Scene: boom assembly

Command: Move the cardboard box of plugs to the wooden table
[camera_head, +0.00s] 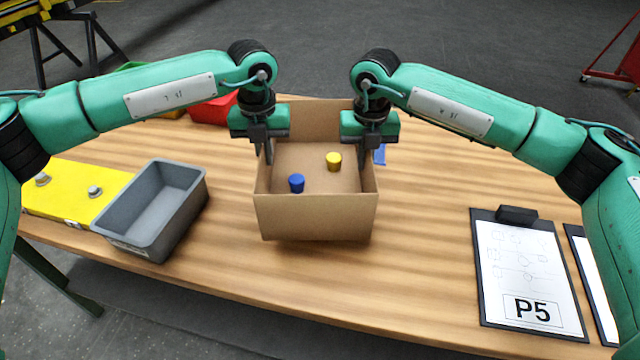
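The open cardboard box (315,218) is at the middle of the wooden table (425,250), upright. A blue plug (296,183) and a yellow plug (334,161) are inside it. My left gripper (266,152) is at the box's left wall and looks shut on it. My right gripper (368,152) is at the right wall and looks shut on it. The fingertips are partly hidden by the walls. I cannot tell whether the box's underside touches the table or hangs just above it.
A grey bin (150,235) stands left of the box, next to a yellow panel (60,190). A red bin (210,110) is behind my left arm. A clipboard marked P5 (530,270) lies at the right. The tabletop between box and clipboard is clear.

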